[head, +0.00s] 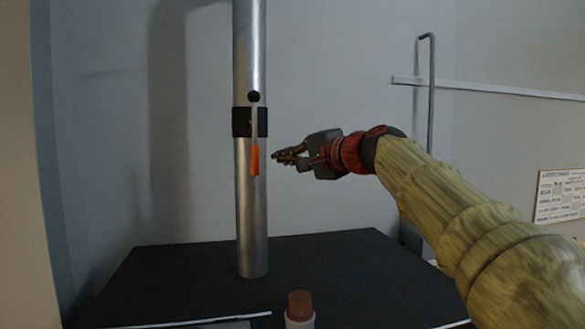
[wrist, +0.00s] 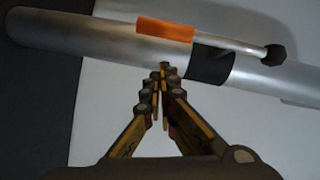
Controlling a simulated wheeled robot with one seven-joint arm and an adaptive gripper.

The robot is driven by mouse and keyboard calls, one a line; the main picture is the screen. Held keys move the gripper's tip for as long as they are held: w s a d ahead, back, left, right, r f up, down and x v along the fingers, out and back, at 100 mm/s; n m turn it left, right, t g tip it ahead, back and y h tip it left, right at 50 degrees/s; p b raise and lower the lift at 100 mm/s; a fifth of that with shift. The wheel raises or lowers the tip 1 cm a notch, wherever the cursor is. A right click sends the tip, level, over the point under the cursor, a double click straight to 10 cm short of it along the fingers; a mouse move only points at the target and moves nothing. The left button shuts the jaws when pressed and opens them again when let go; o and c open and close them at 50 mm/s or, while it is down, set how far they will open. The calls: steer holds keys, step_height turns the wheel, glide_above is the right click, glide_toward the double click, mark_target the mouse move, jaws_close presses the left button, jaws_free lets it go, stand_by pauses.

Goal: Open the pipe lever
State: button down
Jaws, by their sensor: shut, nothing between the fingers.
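A silver pipe (head: 251,210) stands upright on a dark tabletop, with a black collar (head: 241,122) around it. A pipe lever (head: 254,135) is mounted at the collar. It hangs straight down along the pipe, with a dark round knob at its top and an orange grip (head: 255,160) at its lower end. My gripper (head: 276,156) is just right of the orange grip, apart from it in the head view, shut and empty. In the wrist view the fingers (wrist: 160,72) come together in front of the pipe (wrist: 90,38), near the orange grip (wrist: 165,29) and the collar (wrist: 211,66).
A brown-topped cylinder (head: 299,305) stands at the front of the dark table (head: 180,275). A thin grey pipe (head: 431,110) and a pale rail (head: 490,90) are on the back wall. A printed sign (head: 559,196) hangs at the right. The space left of the pipe is free.

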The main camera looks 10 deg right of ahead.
steer(key=shift+a+f+m+t+y+b, duration=0.15)
steer(key=shift+a+f+m+t+b, duration=0.25)
steer(key=shift+a+m+b, duration=0.45)
steer(key=shift+a+f+m+t+y+b, duration=0.2)
steer(key=shift+a+f+m+b, duration=0.3)
steer(key=shift+b, duration=0.6)
steer(key=shift+r, duration=0.1)
